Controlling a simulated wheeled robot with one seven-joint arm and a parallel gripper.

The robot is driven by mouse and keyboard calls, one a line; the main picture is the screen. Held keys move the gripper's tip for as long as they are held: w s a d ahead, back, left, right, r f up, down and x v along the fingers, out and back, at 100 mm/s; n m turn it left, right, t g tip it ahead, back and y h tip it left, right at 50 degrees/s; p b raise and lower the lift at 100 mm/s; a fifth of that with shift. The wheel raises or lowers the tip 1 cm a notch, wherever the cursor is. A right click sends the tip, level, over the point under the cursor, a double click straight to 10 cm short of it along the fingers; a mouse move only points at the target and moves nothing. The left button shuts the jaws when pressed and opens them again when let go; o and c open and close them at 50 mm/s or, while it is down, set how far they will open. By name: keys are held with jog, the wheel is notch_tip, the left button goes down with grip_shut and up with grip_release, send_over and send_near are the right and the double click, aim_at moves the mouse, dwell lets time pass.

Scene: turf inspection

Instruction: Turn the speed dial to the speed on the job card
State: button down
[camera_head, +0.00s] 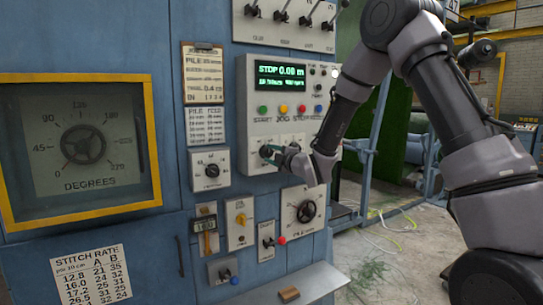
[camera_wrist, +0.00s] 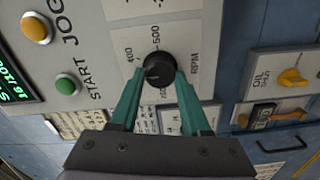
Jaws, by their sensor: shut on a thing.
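The speed dial (camera_wrist: 158,68) is a round black knob on a pale panel marked RPM, with 400 and 500 readable around it. Its pointer direction is not clear. My gripper (camera_wrist: 160,78) has its teal fingers shut on both sides of the knob. In the head view my gripper (camera_head: 284,156) reaches in from the right to the dial's plate below the coloured buttons, and partly hides the dial. A clipboard card (camera_head: 204,75) hangs left of the control box, with "PILE" readable. Its smaller text is too blurred to read.
A green display (camera_head: 281,76) reads STOP 0.00 m. Start, jog and other buttons (camera_head: 282,109) sit above the dial. A ledge (camera_head: 309,286) juts out at the bottom.

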jog(key=m, duration=0.4)
jog(key=shift+d+m, duration=0.1)
jog(key=shift+m, duration=0.2)
jog(key=m, duration=0.4)
jog(key=shift+m, duration=0.3)
jog(key=m, duration=0.4)
jog(key=shift+f+m, duration=0.1)
jog(key=shift+m, duration=2)
jog(key=shift+c, duration=1.8)
grip_release()
